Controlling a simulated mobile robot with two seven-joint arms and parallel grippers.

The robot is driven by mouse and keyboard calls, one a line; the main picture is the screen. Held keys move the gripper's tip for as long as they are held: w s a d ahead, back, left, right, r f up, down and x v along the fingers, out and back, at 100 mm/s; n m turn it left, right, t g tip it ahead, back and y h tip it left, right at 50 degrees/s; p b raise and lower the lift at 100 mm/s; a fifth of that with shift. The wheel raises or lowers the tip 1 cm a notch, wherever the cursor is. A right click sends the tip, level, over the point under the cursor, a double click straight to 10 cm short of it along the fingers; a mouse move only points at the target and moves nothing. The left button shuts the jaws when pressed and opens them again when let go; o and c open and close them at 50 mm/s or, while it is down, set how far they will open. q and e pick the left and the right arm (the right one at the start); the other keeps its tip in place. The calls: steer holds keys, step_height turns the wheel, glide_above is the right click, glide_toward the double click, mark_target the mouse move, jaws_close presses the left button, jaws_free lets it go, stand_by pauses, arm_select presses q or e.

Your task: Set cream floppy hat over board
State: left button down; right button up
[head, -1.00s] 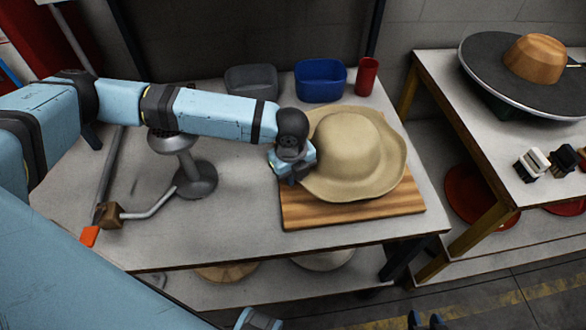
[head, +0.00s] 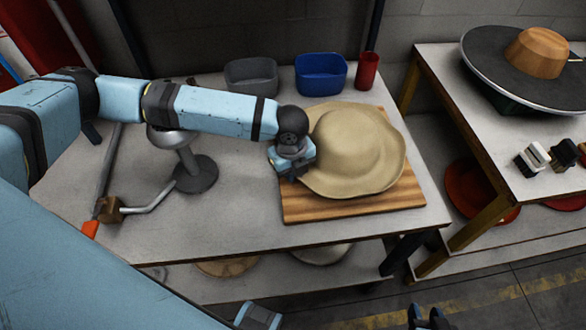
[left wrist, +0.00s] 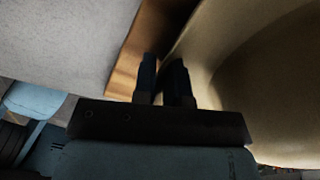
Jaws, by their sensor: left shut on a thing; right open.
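The cream floppy hat (head: 358,140) is over the wooden board (head: 350,209), crown up, covering much of it. Its wavy brim leaves the board's front and left edges bare; I cannot tell whether the whole brim touches the board. My left gripper (head: 290,172) is shut on the hat's left brim. In the left wrist view its fingers (left wrist: 165,82) are close together at the edge of the hat (left wrist: 270,75), with a strip of board (left wrist: 128,68) beside them. My right gripper (head: 427,320) is open and empty at the bottom edge, away from the table.
A grey bin (head: 250,76), a blue bin (head: 321,75) and a red cup (head: 367,71) stand behind the board. A metal stand (head: 195,172) is left of it.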

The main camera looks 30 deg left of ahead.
arm_select(q)
steer(key=shift+f, duration=0.35)
steer(key=c, duration=1.1)
jaws_free()
step_height(320, 180, up, 14)
steer(key=p, duration=0.1)
steer(key=shift+s+a, duration=0.2)
steer(key=shift+s, duration=0.05)
steer(key=shift+f, duration=0.15)
